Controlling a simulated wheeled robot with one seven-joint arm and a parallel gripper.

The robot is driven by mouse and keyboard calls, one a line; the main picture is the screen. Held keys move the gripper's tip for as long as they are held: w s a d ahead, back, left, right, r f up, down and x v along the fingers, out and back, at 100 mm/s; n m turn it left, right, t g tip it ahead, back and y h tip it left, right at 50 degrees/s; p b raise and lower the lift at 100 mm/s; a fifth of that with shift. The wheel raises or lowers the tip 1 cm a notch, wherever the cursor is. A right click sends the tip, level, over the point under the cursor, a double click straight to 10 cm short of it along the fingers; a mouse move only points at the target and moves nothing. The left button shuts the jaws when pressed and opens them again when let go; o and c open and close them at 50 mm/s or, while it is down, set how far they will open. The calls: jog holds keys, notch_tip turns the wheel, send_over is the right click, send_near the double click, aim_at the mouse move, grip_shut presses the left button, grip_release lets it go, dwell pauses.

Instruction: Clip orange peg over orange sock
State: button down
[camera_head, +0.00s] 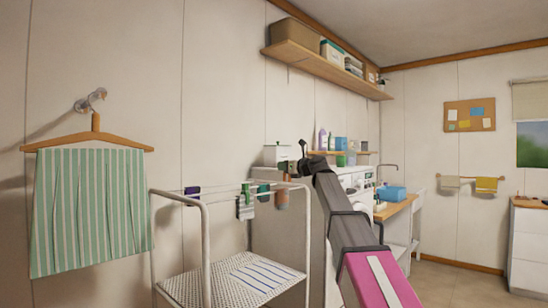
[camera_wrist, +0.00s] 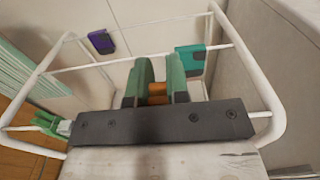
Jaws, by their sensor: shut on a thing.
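The orange-brown sock (camera_head: 281,199) hangs at the right end of the drying rack's row in the head view; I cannot make it out in the wrist view. My gripper (camera_wrist: 160,75) has its two greenish fingers close together on a small orange piece, the orange peg (camera_wrist: 157,92). Most of the peg is hidden between the fingers. In the head view the end of my arm, with the gripper (camera_head: 305,160), is small and dark, above and to the right of the sock. I cannot tell whether the peg touches anything.
The white rack (camera_head: 205,250) also carries a purple item (camera_wrist: 102,42), a teal item (camera_wrist: 190,59) and a dark striped sock (camera_head: 245,208). A green peg-like piece (camera_wrist: 46,122) shows at the left. A striped towel (camera_head: 90,210) hangs left. A washing machine (camera_head: 352,182) stands behind my arm.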

jog(key=a+r, duration=0.1)
jog(key=r, duration=0.2)
jog(key=a+r, duration=0.1)
jog(key=shift+w+a+r, duration=0.25)
jog(key=shift+a+r, duration=0.05)
notch_tip(320, 180, down, 10)
jog(key=shift+f, duration=0.2)
dwell(1.6)
jog(key=c, duration=1)
grip_release()
